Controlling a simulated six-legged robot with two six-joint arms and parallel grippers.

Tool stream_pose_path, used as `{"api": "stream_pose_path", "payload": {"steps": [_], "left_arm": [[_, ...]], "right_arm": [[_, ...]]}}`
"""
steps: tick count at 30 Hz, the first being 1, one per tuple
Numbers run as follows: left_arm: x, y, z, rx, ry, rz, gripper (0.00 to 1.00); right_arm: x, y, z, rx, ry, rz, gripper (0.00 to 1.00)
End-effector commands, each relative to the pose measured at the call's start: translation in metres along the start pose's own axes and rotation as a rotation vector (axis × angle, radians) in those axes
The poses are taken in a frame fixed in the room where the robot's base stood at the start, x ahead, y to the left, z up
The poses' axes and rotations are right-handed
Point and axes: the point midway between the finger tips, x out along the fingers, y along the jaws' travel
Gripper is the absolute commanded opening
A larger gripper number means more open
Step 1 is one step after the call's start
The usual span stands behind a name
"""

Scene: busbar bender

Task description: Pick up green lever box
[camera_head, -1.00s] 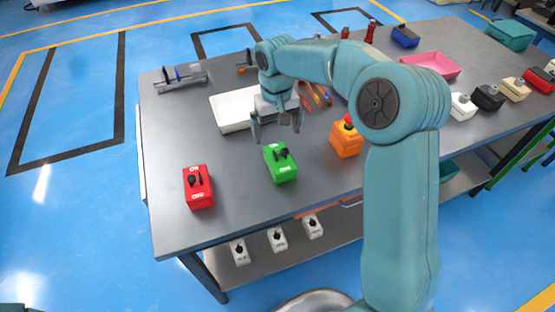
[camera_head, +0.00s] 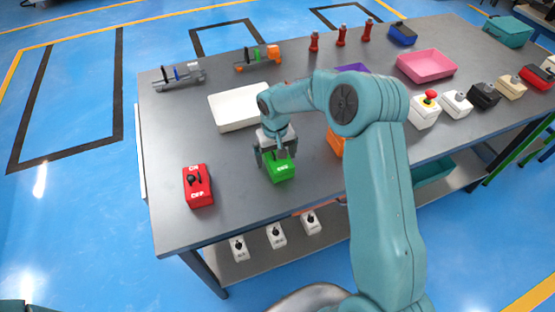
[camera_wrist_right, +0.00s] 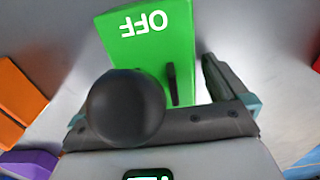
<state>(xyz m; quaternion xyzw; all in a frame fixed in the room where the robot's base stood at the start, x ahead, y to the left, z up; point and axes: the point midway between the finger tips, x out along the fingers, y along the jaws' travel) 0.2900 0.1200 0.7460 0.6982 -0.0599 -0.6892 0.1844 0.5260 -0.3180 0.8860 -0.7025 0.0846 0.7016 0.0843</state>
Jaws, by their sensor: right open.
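The green lever box (camera_head: 281,172) sits on the grey table near its front edge; its top is partly hidden by my right gripper (camera_head: 275,157). My right gripper is open and low over the box, its fingers at the box's far part. In the right wrist view the green box (camera_wrist_right: 168,45) shows an "OFF" label. Its black lever knob (camera_wrist_right: 125,107) looms large before the gripper's palm. One finger shows to the right of the box; the other is mostly hidden. Contact cannot be told. My left gripper is out of view.
A red lever box (camera_head: 198,187) stands to the left. An orange box (camera_head: 335,143) is to the right, partly behind my arm. A white tray (camera_head: 226,123) lies behind, and a pink tray (camera_head: 427,66) stands farther right. Table between the red and green boxes is clear.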

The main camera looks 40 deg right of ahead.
Motion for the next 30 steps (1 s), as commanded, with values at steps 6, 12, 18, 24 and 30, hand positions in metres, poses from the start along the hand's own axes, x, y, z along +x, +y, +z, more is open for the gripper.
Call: {"api": "stream_pose_path", "payload": {"steps": [6, 12, 18, 24, 30], "left_arm": [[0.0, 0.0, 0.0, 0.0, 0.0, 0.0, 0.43], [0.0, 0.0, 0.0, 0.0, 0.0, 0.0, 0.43], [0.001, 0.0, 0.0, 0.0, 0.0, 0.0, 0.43], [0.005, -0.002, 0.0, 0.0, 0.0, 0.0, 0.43], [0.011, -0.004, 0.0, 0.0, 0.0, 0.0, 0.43]], "right_arm": [[0.0, 0.0, 0.0, 0.0, 0.0, 0.0, 0.48], [-0.001, 0.0, 0.0, 0.0, 0.001, 0.0, 0.34], [-0.006, 0.0, -0.001, 0.0, 0.003, 0.0, 0.34], [-0.034, 0.0, -0.001, 0.001, 0.007, 0.0, 0.34], [-0.093, 0.0, -0.001, 0.001, 0.01, -0.002, 0.34]]}}
